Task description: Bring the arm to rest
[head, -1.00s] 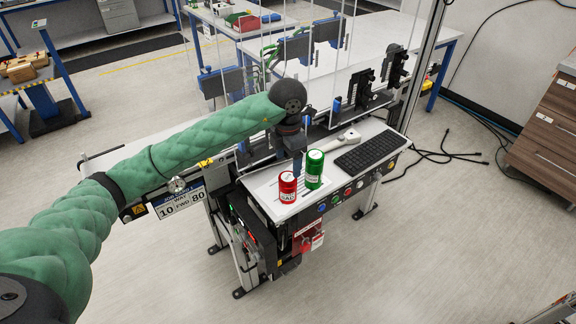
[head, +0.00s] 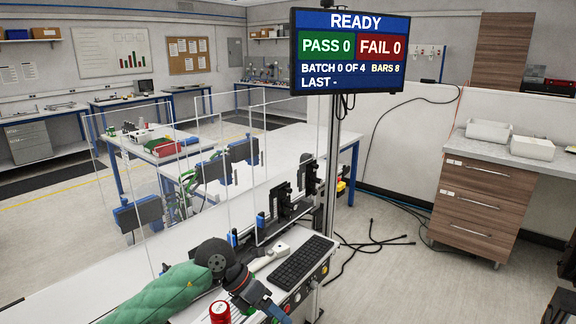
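My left arm (head: 165,295), in a green padded cover, comes in at the bottom left of the head view. Its dark wrist reaches down to the right over the white worktop (head: 188,317). My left gripper (head: 279,316) is at the bottom edge, right of a red can (head: 219,313), and its fingertips are cut off or hidden. I cannot tell whether it is open or holds anything. The green can does not show now. My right gripper is out of view.
A keyboard (head: 302,260) and a white handheld device (head: 277,250) lie beyond the wrist. Clear panels (head: 185,190) stand behind the arm. A screen (head: 350,52) on a post reads READY, PASS 0, FAIL 0.

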